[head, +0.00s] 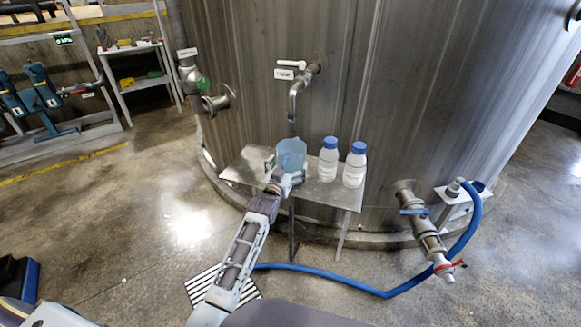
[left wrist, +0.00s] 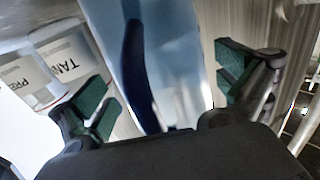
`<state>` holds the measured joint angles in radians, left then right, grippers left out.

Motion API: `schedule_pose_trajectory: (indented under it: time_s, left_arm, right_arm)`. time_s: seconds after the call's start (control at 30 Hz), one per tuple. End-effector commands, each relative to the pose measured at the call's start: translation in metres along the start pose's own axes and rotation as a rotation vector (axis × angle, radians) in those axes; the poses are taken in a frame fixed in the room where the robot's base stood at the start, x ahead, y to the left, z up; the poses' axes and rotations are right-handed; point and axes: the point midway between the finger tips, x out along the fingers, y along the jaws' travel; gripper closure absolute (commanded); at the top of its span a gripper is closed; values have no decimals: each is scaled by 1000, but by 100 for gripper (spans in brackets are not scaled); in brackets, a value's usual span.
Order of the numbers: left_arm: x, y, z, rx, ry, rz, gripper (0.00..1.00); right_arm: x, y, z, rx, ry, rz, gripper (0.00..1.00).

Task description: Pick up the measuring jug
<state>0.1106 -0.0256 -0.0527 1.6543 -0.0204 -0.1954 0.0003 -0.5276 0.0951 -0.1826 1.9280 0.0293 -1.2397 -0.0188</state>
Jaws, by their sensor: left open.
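The measuring jug (head: 291,153) is translucent blue and stands on a small metal shelf (head: 245,169) against the large tank, below a tap. In the left wrist view the jug (left wrist: 178,55) fills the middle, with a dark blue strip along it. My left gripper (head: 283,182) is at the near side of the jug in the head view. Its green-padded fingers (left wrist: 165,95) are open, one on each side of the jug, with gaps showing between pads and jug. The jug's lower part is partly hidden by the gripper. My right gripper is not in view.
Two white bottles with blue caps, one (head: 328,160) and another (head: 354,165), stand right of the jug on the shelf. The tap (head: 295,88) hangs above the jug.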

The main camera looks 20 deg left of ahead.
Motion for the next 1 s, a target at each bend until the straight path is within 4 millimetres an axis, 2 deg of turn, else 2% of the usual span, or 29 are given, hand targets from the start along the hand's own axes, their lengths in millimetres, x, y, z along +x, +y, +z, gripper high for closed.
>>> schedule_pose_trajectory:
  time_s: [0.2, 0.9, 1.0]
  left_arm:
    - [0, 0, 0, 0, 0, 0, 1]
    - [0, 0, 0, 0, 0, 0, 91]
    - [0, 0, 0, 0, 0, 0, 100]
  right_arm:
    - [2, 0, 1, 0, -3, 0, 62]
    - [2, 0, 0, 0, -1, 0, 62]
    - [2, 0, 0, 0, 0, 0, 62]
